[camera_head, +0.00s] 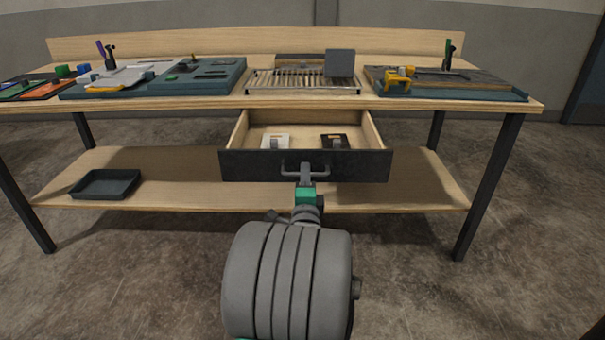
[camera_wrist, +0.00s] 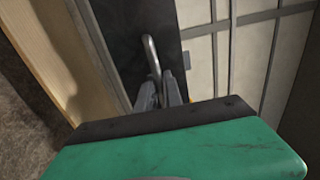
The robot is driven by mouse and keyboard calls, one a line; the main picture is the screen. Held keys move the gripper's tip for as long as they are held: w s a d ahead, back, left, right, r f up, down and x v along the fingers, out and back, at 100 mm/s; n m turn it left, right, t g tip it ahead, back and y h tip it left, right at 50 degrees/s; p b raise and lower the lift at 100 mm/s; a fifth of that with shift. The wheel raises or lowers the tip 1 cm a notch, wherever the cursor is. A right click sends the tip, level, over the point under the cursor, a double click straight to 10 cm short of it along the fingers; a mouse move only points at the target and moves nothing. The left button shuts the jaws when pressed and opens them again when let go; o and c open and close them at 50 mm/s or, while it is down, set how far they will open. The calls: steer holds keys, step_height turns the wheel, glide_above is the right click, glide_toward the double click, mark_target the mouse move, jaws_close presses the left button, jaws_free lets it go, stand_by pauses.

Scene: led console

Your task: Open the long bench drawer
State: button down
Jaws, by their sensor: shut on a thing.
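The long bench drawer (camera_head: 235,165) hangs under the middle of the bench and stands pulled out, with its inside showing. It has a dark front with a grey bar handle (camera_head: 290,172). My gripper (camera_head: 305,176) is at the right part of this handle, in front of the drawer. In the wrist view my gripper (camera_wrist: 162,88) has its two fingers shut on the handle (camera_wrist: 151,52), against the dark drawer front (camera_wrist: 120,35). Inside the drawer lie a white item (camera_head: 275,142) and a black item (camera_head: 335,142).
The wooden bench top (camera_head: 210,103) carries trays and tools, with a ribbed rack (camera_head: 300,82) above the drawer. A lower shelf (camera_head: 170,185) runs below the drawer and holds a dark tray (camera_head: 105,184) at left. Dark bench legs (camera_head: 490,185) stand at the sides. The floor in front is clear.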

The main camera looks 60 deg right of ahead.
steer(key=c, duration=1.8)
jaws_free()
steer(key=shift+o, duration=0.2)
steer(key=b+v, duration=0.1)
steer(key=v, duration=0.6)
steer(key=shift+s+a, duration=0.25)
steer(key=shift+a, duration=0.05)
